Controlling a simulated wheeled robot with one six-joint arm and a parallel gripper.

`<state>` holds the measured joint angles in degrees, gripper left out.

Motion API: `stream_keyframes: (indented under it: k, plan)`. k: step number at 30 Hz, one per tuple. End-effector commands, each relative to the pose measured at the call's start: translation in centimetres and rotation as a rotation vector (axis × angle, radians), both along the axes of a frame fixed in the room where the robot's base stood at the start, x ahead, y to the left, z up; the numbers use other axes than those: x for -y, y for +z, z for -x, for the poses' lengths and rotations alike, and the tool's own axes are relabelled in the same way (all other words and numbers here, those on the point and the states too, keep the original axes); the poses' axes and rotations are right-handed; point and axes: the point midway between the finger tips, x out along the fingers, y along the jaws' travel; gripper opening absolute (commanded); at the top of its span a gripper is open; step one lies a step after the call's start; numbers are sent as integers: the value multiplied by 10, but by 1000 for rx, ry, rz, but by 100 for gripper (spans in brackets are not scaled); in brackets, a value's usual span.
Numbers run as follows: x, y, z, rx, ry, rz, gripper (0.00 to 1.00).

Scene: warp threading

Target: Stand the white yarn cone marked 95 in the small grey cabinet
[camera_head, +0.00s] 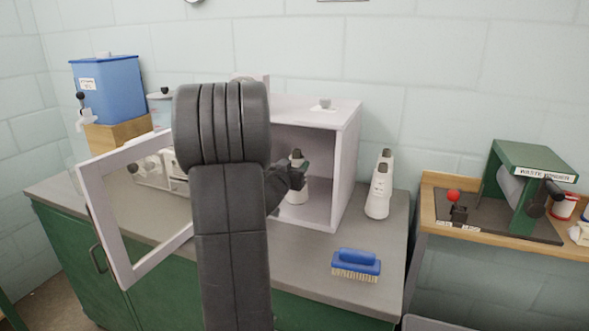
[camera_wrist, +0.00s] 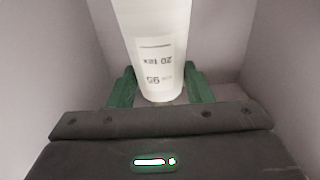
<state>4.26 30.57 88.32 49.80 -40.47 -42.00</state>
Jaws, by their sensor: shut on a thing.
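The white yarn cone marked 95 (camera_wrist: 158,60) fills the upper middle of the wrist view, its label upside down there. My gripper (camera_wrist: 160,88) has its green fingers shut on the cone, one on each side. In the head view the cone (camera_head: 297,191) is upright inside the small grey cabinet (camera_head: 347,165), near its right part. I cannot tell whether its base touches the cabinet floor. The cabinet's framed door (camera_head: 103,215) stands open to the left. My arm hides much of the cabinet's left side.
White cones (camera_head: 378,190) stand on the counter right of the cabinet. A blue brush (camera_head: 357,265) lies in front of them. A blue dispenser (camera_head: 108,88) stands on the left. A green waste winder (camera_head: 530,160) sits on a wooden-edged bench to the right.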

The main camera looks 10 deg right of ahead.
Motion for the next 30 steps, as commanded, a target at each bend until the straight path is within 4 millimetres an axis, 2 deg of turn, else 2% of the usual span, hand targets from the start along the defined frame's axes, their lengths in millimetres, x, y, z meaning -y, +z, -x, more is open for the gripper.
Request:
stream_keyframes:
  k: [9,10,12,13,23,26,30]
  plan:
    - [0,-2,0,2,0,0,0]
    - [0,-2,0,1,0,0,51]
    - [0,-1,0,1,0,0,65]
    - [0,-1,0,1,0,1,67]
    - [0,3,0,1,0,0,67]
    - [-7,2,9,1,1,1,67]
    - [-23,2,32,1,3,1,67]
